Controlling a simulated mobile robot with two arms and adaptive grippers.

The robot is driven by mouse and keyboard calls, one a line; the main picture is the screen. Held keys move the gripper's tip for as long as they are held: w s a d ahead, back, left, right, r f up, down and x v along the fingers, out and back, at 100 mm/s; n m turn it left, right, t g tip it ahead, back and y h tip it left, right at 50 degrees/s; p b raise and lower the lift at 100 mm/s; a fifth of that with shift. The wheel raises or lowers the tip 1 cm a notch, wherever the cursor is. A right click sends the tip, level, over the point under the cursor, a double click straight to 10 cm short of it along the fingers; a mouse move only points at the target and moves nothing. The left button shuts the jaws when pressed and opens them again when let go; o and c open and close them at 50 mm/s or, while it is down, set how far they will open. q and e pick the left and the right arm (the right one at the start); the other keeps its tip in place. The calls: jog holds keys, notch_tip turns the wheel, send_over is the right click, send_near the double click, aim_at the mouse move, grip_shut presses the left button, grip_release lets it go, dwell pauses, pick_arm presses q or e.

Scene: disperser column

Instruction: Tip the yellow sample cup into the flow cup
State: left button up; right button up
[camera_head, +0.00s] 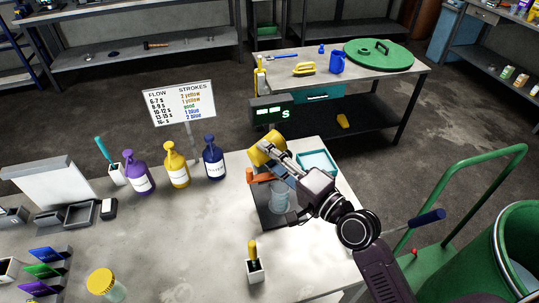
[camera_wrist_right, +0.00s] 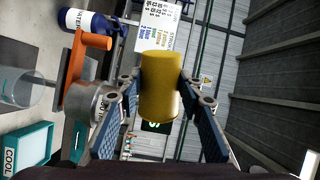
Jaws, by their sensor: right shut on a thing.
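My right gripper (camera_head: 278,156) is shut on the yellow sample cup (camera_head: 266,148), holding it in the air above the bench. The wrist view shows the cup (camera_wrist_right: 160,86) between the two blue-padded fingers (camera_wrist_right: 160,90), turned well over toward its side. Its mouth and contents cannot be made out. A metal cup (camera_wrist_right: 90,103), which looks like the flow cup, sits by an orange arm (camera_wrist_right: 82,68), lower than the yellow cup. My gripper hides it in the head view. A clear beaker (camera_head: 279,196) stands below. My left gripper is out of view.
A display (camera_head: 270,108) stands behind the gripper, with a teal tray (camera_head: 318,161) to the right. Purple (camera_head: 140,180), yellow (camera_head: 176,166) and blue bottles (camera_head: 213,158) stand to the left. A white holder (camera_head: 255,270) stands in front. The bench's middle left is clear.

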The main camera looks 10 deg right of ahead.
jog(key=shift+w+d+r+m+p, duration=0.1)
jog(key=shift+d+r+m+p, duration=0.15)
jog(key=shift+r+m+p, duration=0.65)
jog(key=shift+w+d+r+m+p, duration=0.1)
jog(key=shift+d+r+m+p, duration=0.1)
jog(key=shift+m+p, duration=0.35)
jog(key=shift+w+d+r+m+p, duration=0.1)
jog(key=shift+r+m+p, duration=0.1)
jog(key=shift+m+p, duration=0.35)
jog(key=shift+m, duration=0.4)
